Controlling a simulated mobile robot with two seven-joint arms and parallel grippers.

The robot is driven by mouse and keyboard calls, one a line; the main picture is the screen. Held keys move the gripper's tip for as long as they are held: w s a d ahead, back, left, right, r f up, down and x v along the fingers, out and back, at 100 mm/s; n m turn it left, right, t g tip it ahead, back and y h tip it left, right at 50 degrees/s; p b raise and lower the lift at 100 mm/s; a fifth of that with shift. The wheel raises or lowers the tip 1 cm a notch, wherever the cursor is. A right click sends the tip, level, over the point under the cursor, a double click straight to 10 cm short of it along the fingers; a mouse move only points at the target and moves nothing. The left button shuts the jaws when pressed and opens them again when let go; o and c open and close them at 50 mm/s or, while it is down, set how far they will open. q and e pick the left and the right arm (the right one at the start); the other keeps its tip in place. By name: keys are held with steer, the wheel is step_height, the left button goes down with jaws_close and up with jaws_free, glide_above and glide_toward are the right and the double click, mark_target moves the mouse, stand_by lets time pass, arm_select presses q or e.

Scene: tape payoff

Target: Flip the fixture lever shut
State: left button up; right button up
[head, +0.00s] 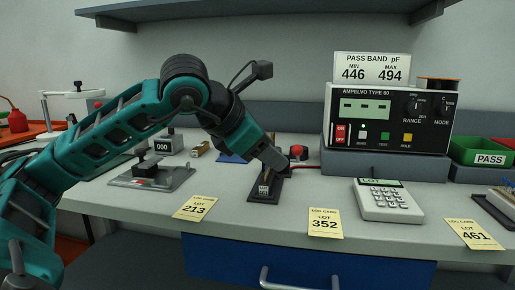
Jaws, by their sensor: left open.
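The fixture (264,196) is a small black base on the bench, in the middle of the head view, with a pale block-like part on top. A red knob (296,150), seemingly on the fixture's lever, shows just right of my left gripper, at the fixture's far end. The rest of the lever is hidden or too small to make out, so I cannot tell its angle. My left gripper (276,163) is open, pointing down to the right over the fixture's far part, close to the knob. I cannot tell if it touches. My right gripper is not in view.
The meter (388,118) stands behind right on a grey block, with a red lead toward the fixture. A calculator (387,201) sits to the right. A grey plate (150,179) lies left. Lot cards (325,223) line the front edge. A green PASS bin (482,152) is far right.

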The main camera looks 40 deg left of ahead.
arm_select(q)
steer(key=shift+s+r, duration=0.2)
steer(key=shift+s, duration=0.5)
steer(key=shift+s+r, duration=0.2)
steer(key=shift+s, duration=0.5)
steer(key=v, duration=1.3)
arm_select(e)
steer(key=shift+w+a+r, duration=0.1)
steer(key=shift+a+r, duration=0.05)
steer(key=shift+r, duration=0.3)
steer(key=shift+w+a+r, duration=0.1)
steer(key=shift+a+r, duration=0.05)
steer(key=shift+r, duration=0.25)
arm_select(q)
steer(key=shift+f, duration=0.1)
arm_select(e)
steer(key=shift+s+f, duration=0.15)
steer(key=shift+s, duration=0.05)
arm_select(q)
steer(key=shift+s, duration=0.1)
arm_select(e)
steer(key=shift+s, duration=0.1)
